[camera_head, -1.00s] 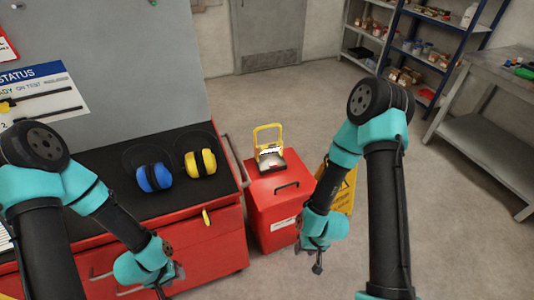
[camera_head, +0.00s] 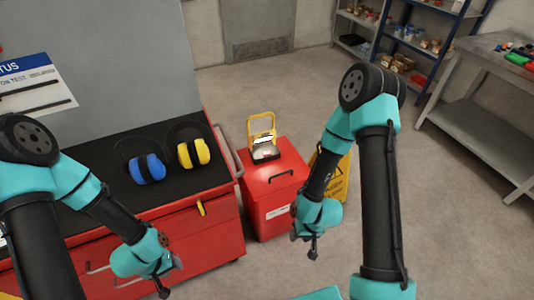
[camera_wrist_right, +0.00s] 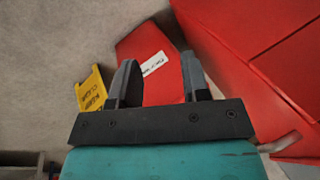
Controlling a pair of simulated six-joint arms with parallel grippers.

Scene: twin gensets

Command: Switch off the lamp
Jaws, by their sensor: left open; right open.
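The lamp (camera_head: 264,149) is a yellow-framed work light with an upright handle, and its face glows white. It stands on top of a red box (camera_head: 276,208) right of the workbench. My left gripper (camera_head: 164,289) is in front of the red drawer cabinet, open and well away from the lamp. My right gripper (camera_head: 313,252) is low, in front and to the right of the red box, pointing down and apart from the lamp. In the right wrist view its open, empty fingers (camera_wrist_right: 159,82) show against the red box (camera_wrist_right: 150,50). The lamp is not visible there, and its switch is too small to tell.
Blue earmuffs (camera_head: 147,169) and yellow earmuffs (camera_head: 193,153) lie on the black bench top (camera_head: 100,160). A yellow floor sign (camera_head: 341,180) stands just right of the red box, behind my right arm. Bare floor (camera_head: 450,230) is clear on the right.

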